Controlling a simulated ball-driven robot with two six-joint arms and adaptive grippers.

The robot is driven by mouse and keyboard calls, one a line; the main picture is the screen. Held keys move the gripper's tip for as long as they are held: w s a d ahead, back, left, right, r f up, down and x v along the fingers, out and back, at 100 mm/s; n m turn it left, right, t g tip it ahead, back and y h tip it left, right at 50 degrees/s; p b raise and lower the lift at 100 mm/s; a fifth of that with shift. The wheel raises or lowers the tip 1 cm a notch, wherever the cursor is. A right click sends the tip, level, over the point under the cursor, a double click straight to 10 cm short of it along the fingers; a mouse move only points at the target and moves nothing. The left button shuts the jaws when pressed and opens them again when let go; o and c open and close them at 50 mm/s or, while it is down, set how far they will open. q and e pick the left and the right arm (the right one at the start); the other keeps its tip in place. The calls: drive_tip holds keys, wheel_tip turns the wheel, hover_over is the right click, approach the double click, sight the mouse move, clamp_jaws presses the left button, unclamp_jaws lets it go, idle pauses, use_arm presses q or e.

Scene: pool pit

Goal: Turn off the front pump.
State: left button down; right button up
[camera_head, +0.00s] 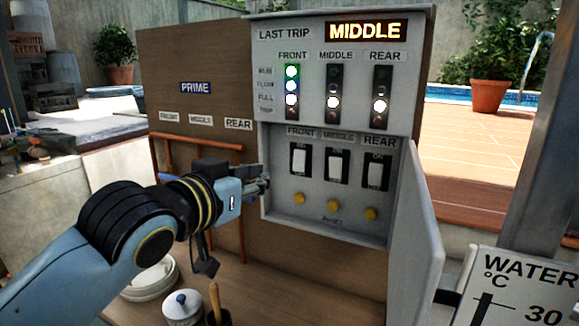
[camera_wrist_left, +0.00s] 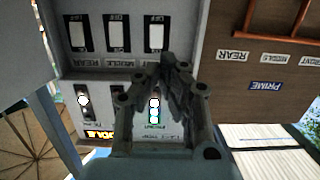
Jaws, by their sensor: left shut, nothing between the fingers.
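The grey pump panel (camera_head: 276,218) stands open on a wooden board. Its front switch (camera_head: 299,160) is the leftmost of three white rockers; the middle switch (camera_head: 338,165) and rear switch (camera_head: 376,171) are beside it. In the upside-down left wrist view the front switch (camera_wrist_left: 155,36) is the rightmost. The front light column (camera_head: 292,86) shows green, blue and white lights. My left gripper (camera_head: 266,181) is shut and empty at the panel's left edge, left of and slightly below the front switch. In the wrist view its fingertips (camera_wrist_left: 168,58) appear close to that switch; contact cannot be told.
Yellow buttons (camera_head: 335,206) sit below the switches. The panel door (camera_head: 416,240) hangs open at right. A display (camera_head: 366,31) reads MIDDLE. A PRIME label (camera_head: 196,88) and orange pipes (camera_head: 195,142) are at left. A lidded white pot (camera_head: 182,308) stands below.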

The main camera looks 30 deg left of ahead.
sight(295, 167)
use_arm(q)
drive_tip(key=w, duration=0.4)
drive_tip(key=w+f+p, duration=0.1)
drive_tip(key=w, duration=0.3)
drive_tip(key=w+f+p, duration=0.1)
drive_tip(key=w, duration=0.3)
drive_tip(key=shift+w+a+f, duration=0.1)
drive_tip(key=shift+a, duration=0.2)
drive_tip(key=t+b, duration=0.1)
drive_tip(key=b, duration=0.2)
drive_tip(key=f+t+b, duration=0.1)
drive_tip(key=b, duration=0.3)
drive_tip(key=shift+w+a+f+t, duration=0.1)
drive_tip(key=shift+w+f+t, duration=0.05)
drive_tip(key=shift+w+t, duration=0.15)
drive_tip(key=shift+b, duration=0.55)
drive_tip(key=shift+r, duration=0.3)
drive_tip(key=shift+f, duration=0.1)
